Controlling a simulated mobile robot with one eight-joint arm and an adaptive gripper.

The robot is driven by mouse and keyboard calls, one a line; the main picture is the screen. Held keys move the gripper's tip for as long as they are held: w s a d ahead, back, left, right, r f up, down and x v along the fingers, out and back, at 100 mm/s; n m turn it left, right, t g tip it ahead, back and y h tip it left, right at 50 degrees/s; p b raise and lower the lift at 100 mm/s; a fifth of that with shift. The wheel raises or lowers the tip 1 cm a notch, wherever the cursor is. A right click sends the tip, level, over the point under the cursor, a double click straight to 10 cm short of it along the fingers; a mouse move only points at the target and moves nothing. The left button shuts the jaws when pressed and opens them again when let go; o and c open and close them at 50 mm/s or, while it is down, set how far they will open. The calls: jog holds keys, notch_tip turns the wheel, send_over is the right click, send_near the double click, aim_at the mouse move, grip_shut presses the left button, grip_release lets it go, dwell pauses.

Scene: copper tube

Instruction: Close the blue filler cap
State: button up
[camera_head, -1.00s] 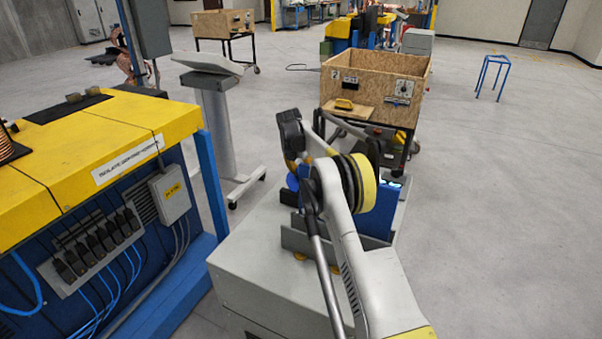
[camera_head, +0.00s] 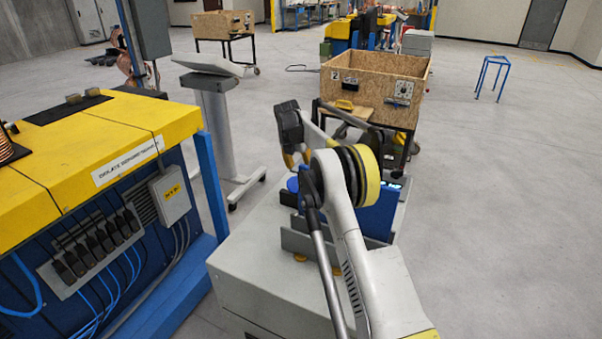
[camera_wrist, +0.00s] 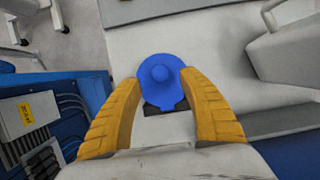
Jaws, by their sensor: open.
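In the head view a bit of blue (camera_head: 292,184), likely the cap, shows under my gripper (camera_head: 290,160), partly hidden by my arm.
The grey cabinet (camera_head: 262,275) stands below my arm, with a blue unit (camera_head: 378,218) and grey plates on top. A yellow and blue machine (camera_head: 90,165) stands at left. A wooden crate (camera_head: 375,85) on a stand is behind.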

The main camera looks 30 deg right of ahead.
jog(key=v, duration=0.8)
jog(key=shift+r, duration=0.2)
jog(key=s+a+r+m+t+b, duration=0.1)
jog(key=s+a+r+m+b, duration=0.2)
jog(key=s+a+r+m, duration=0.4)
jog(key=s+a+r+m+t+y+b, duration=0.1)
jog(key=s+a+m, duration=0.25)
jog(key=s, duration=0.45)
jog(key=s+a+r+m+t+y+b, duration=0.1)
jog(key=s+a+r+m, duration=0.2)
jog(key=s, duration=0.6)
jog(key=s+a+f+m+b, duration=0.1)
jog(key=s+a+f+m, duration=0.1)
jog(key=s+f+m, duration=0.2)
jog(key=s+a+f+m+t+b, duration=0.1)
jog(key=s+a+f+m, duration=0.2)
jog(key=s, duration=0.8)
jog(key=s+a+f+m+y+b, duration=0.1)
jog(key=s+a+f+m+b, duration=0.1)
jog(key=s+f+m, duration=0.3)
notch_tip(320, 180, down, 2)
jog(key=shift+s+a+f+t, duration=0.25)
jog(key=shift+s+t, duration=0.15)
jog(key=shift+s, duration=0.85)
